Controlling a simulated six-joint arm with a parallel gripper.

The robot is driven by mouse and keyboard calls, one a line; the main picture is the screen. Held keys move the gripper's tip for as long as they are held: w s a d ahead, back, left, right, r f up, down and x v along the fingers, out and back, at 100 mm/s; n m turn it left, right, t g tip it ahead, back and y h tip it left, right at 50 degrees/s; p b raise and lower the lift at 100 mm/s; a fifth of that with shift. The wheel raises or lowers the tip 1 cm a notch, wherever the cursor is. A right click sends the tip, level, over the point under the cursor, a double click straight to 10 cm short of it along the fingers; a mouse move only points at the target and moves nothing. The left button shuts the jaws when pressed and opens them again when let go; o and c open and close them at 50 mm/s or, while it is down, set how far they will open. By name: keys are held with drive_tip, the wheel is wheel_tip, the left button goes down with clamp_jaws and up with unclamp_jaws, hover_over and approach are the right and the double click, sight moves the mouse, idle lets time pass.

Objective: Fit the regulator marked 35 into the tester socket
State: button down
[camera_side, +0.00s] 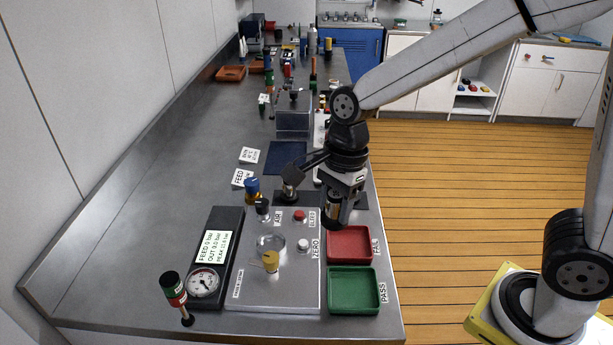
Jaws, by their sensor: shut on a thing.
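My gripper (341,188) points down, shut on a dark cylindrical part (334,212), likely the regulator. It holds the part above and behind the red tray, right of the tester panel; no number on it is readable. The grey tester panel (245,293) lies flat on the bench. A round pale ring (270,244) near its middle looks like the socket, with a yellow-topped knob (270,260) at its front edge. The held part is apart from the ring, up and to the right of it.
A red FAIL tray (349,245) and a green PASS tray (354,290) look empty. A display box (225,225) with a gauge (203,283) stands left. A red button (299,215), white ZERO button (303,246) and blue-topped knob (252,188) stand nearby.

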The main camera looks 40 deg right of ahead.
drive_tip(key=shift+s+a+r, duration=0.15)
drive_tip(key=shift+s+a, duration=0.3)
drive_tip(key=shift+a, duration=0.3)
drive_tip(key=w+a+f, duration=0.2)
drive_tip(key=w+f, duration=0.2)
drive_tip(key=w, duration=0.4)
hover_over(269, 248)
drive_tip(key=shift+s+d+f, duration=0.15)
drive_tip(key=shift+d+f, duration=0.05)
drive_tip(key=shift+f, duration=1.15)
drive_tip(key=shift+s+d+f, duration=0.1)
drive_tip(key=shift+d+f, duration=0.1)
drive_tip(key=shift+f, duration=1.1)
drive_tip(key=shift+w+f, duration=0.15)
drive_tip(key=shift+f, duration=0.05)
drive_tip(key=shift+w+a+f, duration=0.1)
drive_tip(key=shift+f, duration=1.55)
drive_tip(key=shift+f, duration=0.1)
drive_tip(key=shift+c, duration=1.2)
unclamp_jaws()
